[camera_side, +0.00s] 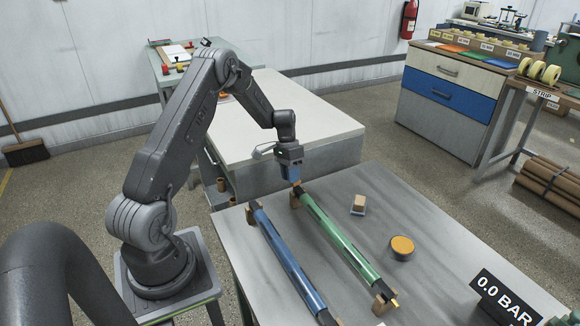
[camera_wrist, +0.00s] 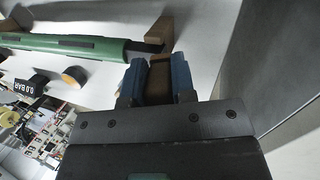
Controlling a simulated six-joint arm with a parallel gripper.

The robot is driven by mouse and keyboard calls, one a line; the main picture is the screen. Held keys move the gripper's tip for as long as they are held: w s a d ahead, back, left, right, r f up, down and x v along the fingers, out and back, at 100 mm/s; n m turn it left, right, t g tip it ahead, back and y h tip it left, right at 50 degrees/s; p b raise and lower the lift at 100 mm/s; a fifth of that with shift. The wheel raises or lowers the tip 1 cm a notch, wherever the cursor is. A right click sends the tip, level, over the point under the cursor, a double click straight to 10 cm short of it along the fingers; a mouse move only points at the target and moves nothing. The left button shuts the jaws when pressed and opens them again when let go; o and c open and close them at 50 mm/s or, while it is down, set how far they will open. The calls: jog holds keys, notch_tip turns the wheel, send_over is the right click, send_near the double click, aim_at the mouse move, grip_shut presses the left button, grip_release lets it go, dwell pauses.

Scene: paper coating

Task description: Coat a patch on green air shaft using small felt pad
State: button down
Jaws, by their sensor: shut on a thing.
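The green air shaft (camera_side: 340,238) lies across the table on wooden supports. In the wrist view the green air shaft (camera_wrist: 70,43) runs in from the left, with a dark strip along it and a black end near a wooden support (camera_wrist: 158,32). My gripper (camera_side: 291,178) is above the shaft's far end. Its blue fingers are shut on a brown block, which I take as the small felt pad (camera_wrist: 160,72). Its felt face is hidden. Whether it touches the shaft cannot be told.
A blue shaft (camera_side: 285,260) lies left of the green one. To the right are a wooden block with a blue base (camera_side: 358,203), a round tin with an orange top (camera_side: 402,246) and a 0.0 BAR sign (camera_side: 503,296). The table right of the green shaft is partly clear.

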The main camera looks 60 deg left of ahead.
jog(key=c, duration=1.9)
grip_release()
jog(key=d, duration=0.5)
jog(key=shift+d+r, duration=0.2)
jog(key=shift+d, duration=0.15)
grip_shut()
jog(key=shift+a+f, duration=0.2)
jog(key=shift+a, duration=1.4)
jog(key=shift+a+f, duration=0.15)
jog(key=shift+a, duration=1.4)
jog(key=shift+d+r, duration=0.15)
jog(key=shift+r, duration=4.15)
